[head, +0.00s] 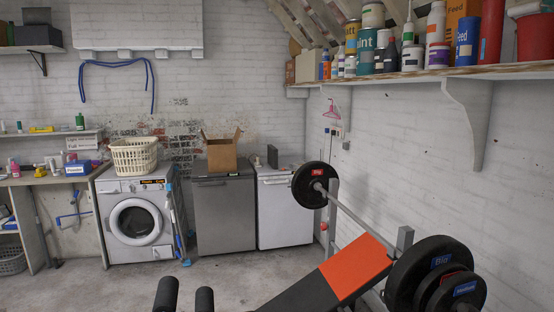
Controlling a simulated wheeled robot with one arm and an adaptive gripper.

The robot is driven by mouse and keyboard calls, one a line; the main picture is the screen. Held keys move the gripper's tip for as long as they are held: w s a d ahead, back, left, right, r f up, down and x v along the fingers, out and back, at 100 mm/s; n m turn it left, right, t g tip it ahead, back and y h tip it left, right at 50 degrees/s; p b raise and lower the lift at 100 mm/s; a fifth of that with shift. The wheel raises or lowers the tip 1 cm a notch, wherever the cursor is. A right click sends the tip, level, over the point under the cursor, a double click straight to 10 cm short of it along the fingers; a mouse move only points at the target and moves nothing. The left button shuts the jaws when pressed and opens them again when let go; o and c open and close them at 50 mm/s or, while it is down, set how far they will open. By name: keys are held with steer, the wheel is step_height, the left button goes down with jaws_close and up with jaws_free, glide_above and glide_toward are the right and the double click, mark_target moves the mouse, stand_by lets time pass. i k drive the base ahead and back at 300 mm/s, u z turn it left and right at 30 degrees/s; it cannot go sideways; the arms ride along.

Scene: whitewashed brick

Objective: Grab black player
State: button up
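I see nothing that I can clearly identify as a black player. A small dark upright object (272,156) stands on the white cabinet (285,210) at the back; it is too small to tell what it is. A dark box (38,35) sits on the upper left shelf, and its kind is also unclear. My gripper is not in view.
A weight bench (358,266) with a barbell (350,215) and black plates (440,275) blocks the right foreground. A washing machine (140,220) with a basket (134,157) and a grey cabinet (224,215) with a cardboard box (222,153) line the back wall. Floor (120,285) is clear at left.

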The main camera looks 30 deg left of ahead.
mark_target(274, 156)
steer(key=u, duration=2.6)
steer(key=i, duration=5.05)
steer(key=z, duration=2.9)
steer(key=i, duration=1.05)
steer(key=z, duration=0.05)
